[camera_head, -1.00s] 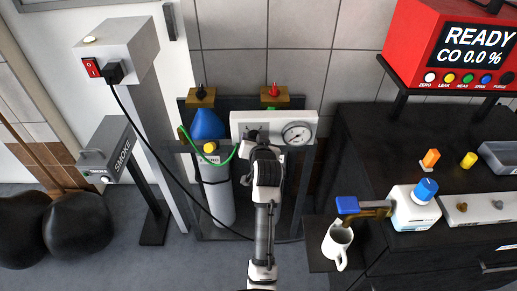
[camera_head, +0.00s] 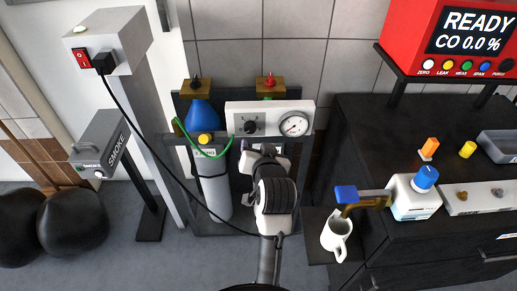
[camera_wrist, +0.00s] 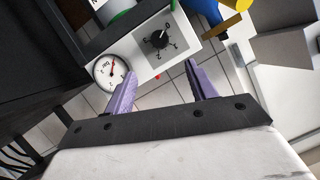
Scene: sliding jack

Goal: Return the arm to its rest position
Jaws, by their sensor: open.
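My gripper (camera_wrist: 160,90) shows its two purple fingers spread apart with nothing between them in the wrist view. In the head view my gripper (camera_head: 264,152) is just below the white gauge panel (camera_head: 232,110), largely hidden by my own wrist. The panel holds a black knob (camera_head: 251,127) and a round gauge (camera_head: 294,124). In the wrist view the knob (camera_wrist: 158,39) and gauge (camera_wrist: 111,73) lie beyond the fingertips, apart from them.
A grey cylinder (camera_head: 214,185) with a green hose stands left of my arm. A dark cabinet (camera_head: 375,130) stands to the right, with a white mug (camera_head: 336,236) on a low shelf beside it. A black cable (camera_head: 150,162) hangs across the left.

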